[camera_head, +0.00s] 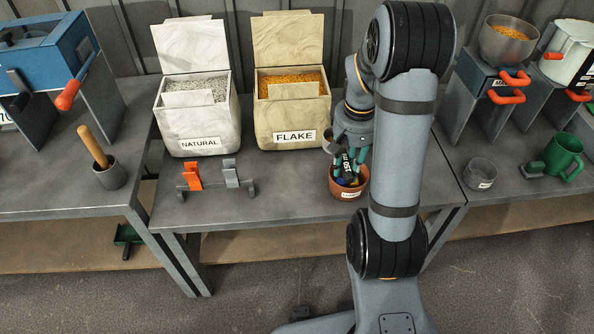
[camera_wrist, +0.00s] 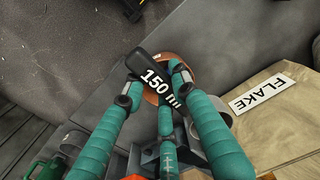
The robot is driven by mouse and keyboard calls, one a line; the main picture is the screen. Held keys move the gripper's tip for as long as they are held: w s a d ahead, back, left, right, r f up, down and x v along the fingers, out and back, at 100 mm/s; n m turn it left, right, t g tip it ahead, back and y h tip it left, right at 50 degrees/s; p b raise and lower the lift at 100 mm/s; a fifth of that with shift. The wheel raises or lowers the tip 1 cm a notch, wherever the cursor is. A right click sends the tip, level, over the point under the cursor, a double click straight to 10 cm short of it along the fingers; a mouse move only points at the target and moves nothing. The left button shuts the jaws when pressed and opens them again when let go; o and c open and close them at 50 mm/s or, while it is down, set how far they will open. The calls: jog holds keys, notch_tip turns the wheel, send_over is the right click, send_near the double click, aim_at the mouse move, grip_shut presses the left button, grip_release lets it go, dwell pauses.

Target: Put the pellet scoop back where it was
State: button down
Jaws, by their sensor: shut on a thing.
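In the camera_head view the black scoop (camera_head: 347,168) points down at the mouth of a terracotta pot (camera_head: 347,192) with a white label. I cannot tell whether its lower end is inside the pot or just above it. The pot also shows behind the scoop in the wrist view (camera_wrist: 183,65). The pot's contents are mostly hidden by the gripper and scoop.
Bins marked NATURAL (camera_head: 198,125) and FLAKE (camera_head: 300,125) stand open behind. A rack with orange and grey uprights (camera_head: 217,185) stands left of the pot. A small grey-brown cup (camera_head: 328,143) is partly hidden close behind my gripper. A clear cup (camera_head: 480,174) and green mug (camera_head: 563,155) stand right.

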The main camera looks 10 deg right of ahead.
jog(key=w+a+f, duration=0.1)
jog(key=a+f, duration=0.1)
jog(key=a, duration=0.1)
jog(key=w+a+f, duration=0.2)
jog(key=a, duration=0.2)
jog(key=w+a+f, duration=0.2)
jog(key=a+f, duration=0.1)
jog(key=shift+a, duration=0.15)
jog(key=shift+f+b, duration=0.45)
jog(key=shift+f, duration=1.6)
jog(key=shift+f, duration=0.2)
jog(key=c, duration=1.5)
grip_release()
jog(key=shift+r, duration=0.1)
jog(key=shift+o, duration=0.6)
notch_tip(320, 180, up, 12)
jog(key=p, duration=0.2)
jog(key=shift+r, duration=0.15)
jog(key=shift+s, duration=0.1)
